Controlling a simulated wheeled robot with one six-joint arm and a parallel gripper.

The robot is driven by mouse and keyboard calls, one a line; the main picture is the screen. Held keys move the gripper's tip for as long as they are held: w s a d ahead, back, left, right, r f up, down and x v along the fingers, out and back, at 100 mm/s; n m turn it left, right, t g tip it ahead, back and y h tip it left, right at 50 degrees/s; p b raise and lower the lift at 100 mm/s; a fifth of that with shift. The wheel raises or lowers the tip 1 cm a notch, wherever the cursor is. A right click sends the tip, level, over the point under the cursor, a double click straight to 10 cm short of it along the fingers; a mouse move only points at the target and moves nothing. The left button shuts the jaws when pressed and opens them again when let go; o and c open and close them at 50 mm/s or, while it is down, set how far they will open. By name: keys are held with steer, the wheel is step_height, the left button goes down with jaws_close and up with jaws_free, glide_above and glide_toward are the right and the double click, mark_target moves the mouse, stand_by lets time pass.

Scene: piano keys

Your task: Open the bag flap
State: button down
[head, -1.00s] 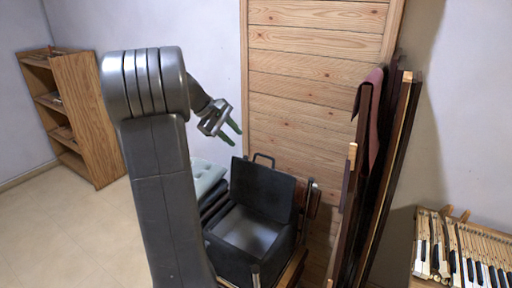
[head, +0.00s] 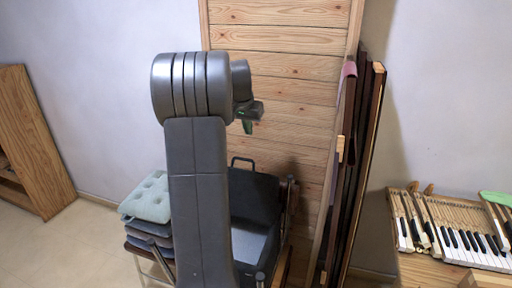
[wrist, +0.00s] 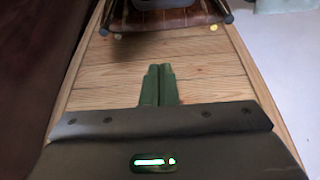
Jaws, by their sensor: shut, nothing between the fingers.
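The black bag is a boxy case on a chair. Its flap (head: 254,196) stands raised at the back, with a handle loop on top, and the bag body (head: 252,240) shows a grey interior below it. My arm hides the bag's left part in the head view. My gripper (head: 247,127) is above the bag and apart from it, in front of the wooden panelling. In the wrist view my gripper's green fingers (wrist: 159,68) are together with nothing between them, over wooden boards.
A grey-green cushion (head: 148,199) lies on a stack left of my arm. Tall dark frames (head: 352,170) lean right of the wooden panel (head: 285,70). Piano keys (head: 470,240) are at lower right and a wooden bookshelf (head: 35,140) at left. Floor at lower left is clear.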

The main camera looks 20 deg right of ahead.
step_height(320, 180, down, 9)
steer(key=p, duration=0.2)
steer(key=shift+s+a+f+p, duration=0.15)
steer(key=shift+s+a+p, duration=0.05)
steer(key=shift+s+p, duration=0.1)
stand_by(0.4)
steer(key=s+a+b, duration=0.1)
steer(key=s+a, duration=0.1)
steer(key=s+b, duration=0.1)
steer(key=s, duration=0.1)
steer(key=shift+a+r+b, duration=0.25)
steer(key=shift+a+b, duration=0.1)
steer(key=shift+a, duration=0.05)
steer(key=shift+r, duration=0.1)
steer(key=b+v, duration=0.1)
steer(key=v, duration=1.2)
steer(key=shift+s+r, duration=0.15)
steer(key=shift+r, duration=0.1)
steer(key=shift+f, duration=0.1)
